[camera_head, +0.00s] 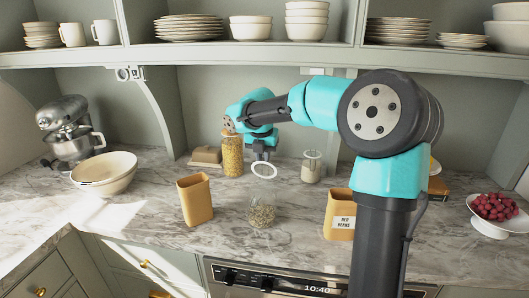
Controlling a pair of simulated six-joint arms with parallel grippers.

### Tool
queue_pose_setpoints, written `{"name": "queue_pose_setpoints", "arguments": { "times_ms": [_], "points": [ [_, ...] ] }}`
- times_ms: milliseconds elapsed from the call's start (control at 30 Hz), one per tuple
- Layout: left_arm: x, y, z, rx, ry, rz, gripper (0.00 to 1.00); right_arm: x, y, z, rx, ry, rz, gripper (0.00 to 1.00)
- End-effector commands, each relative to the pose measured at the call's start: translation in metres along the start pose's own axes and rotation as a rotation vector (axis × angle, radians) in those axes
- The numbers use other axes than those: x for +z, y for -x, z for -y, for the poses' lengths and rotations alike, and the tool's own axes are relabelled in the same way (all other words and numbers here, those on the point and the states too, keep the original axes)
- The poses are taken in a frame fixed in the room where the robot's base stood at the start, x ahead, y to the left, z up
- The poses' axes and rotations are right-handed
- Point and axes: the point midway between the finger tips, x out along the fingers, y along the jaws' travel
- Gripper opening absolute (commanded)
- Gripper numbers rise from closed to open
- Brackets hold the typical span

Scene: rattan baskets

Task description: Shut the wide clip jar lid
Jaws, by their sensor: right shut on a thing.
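The wide clip jar (262,213) is clear glass and stands upright on the marble counter, part filled with small pale bits. Its round lid (264,180) with a white rim stands raised above and behind the jar's mouth, so the jar is open. My right gripper (262,156) reaches down from above and is shut at the lid's upper edge, holding it. The fingertips are small here, and the exact contact is hard to see. My left gripper is not in view.
A tan canister (195,200) stands left of the jar, and a tan "red beans" canister (339,222) stands right. A tall pasta jar (232,160) and a small glass jar (311,168) stand behind. A bowl (104,177) and raspberry dish (494,222) are farther out.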

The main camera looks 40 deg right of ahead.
Motion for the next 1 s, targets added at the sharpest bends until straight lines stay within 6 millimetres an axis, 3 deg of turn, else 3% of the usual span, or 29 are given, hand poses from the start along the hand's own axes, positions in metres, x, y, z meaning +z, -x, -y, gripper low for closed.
{"name": "queue_pose_setpoints", "arguments": {
  "times_ms": [500, 1000],
  "points": [
    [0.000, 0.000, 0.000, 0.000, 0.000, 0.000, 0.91, -0.039, -0.009, 0.000, -0.006, 0.001, -0.009, 0.00],
    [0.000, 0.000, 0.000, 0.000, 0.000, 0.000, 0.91, -0.044, -0.011, 0.000, -0.006, 0.000, -0.009, 0.00]
  ]
}}
